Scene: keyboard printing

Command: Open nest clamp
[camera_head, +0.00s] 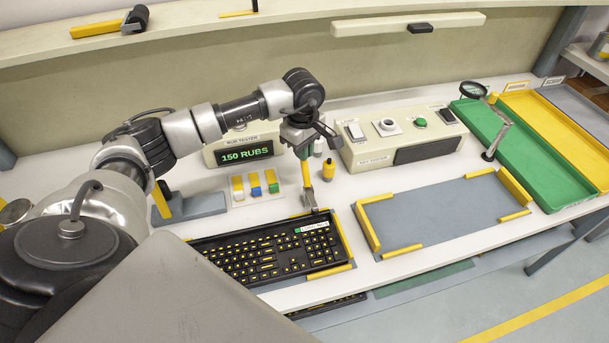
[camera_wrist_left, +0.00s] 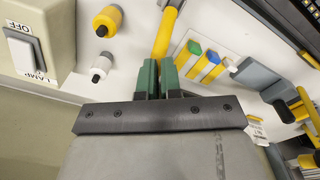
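The nest clamp (camera_head: 309,201) stands at the back edge of the left nest, its yellow handle (camera_head: 306,173) pointing up. A black keyboard (camera_head: 262,252) with yellow legends lies in this nest, and the clamp's foot is at its back edge; whether it presses on the keyboard is too small to tell. My left gripper (camera_head: 303,152) points down at the top of the handle. In the left wrist view the green fingertips (camera_wrist_left: 160,76) are close together at the end of the yellow handle (camera_wrist_left: 165,32) and appear shut on it. My right gripper is not in view.
An empty blue-grey nest plate (camera_head: 425,212) with yellow corner stops lies to the right. The rub tester display (camera_head: 246,154), colored blocks (camera_head: 255,188) and a yellow bottle (camera_head: 328,170) stand close around the gripper. A control box (camera_head: 402,137) and green tray (camera_head: 535,160) are farther right.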

